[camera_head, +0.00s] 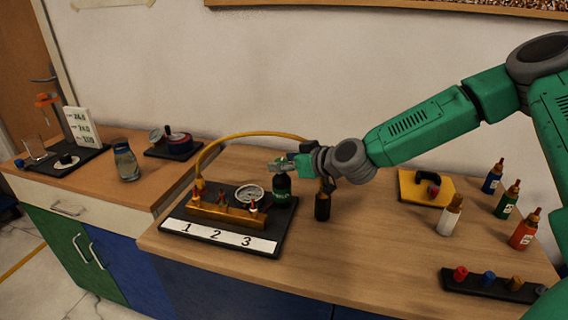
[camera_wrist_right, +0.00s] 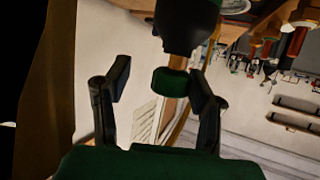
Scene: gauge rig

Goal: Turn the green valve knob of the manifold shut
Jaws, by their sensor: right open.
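The manifold (camera_head: 222,209) is a brass block on a black base with a strip marked 1, 2, 3, in the head view. A dark green canister (camera_head: 282,190) stands at the base's right end. My right gripper (camera_head: 287,164) is open at the canister's top. In the right wrist view, the green knob (camera_wrist_right: 170,82) lies between the open fingers of my right gripper (camera_wrist_right: 158,78), nearer the right-hand finger. The dark canister (camera_wrist_right: 186,28) is beyond it. I cannot tell whether either finger touches the knob. My left gripper is not in view.
A yellow hose (camera_head: 232,137) arches behind the manifold. A dark bottle (camera_head: 322,205) stands close under my right wrist. Several small bottles, a yellow block (camera_head: 424,190) and a black rack (camera_head: 490,286) are at the right. A glass jar (camera_head: 126,162) stands on the left counter.

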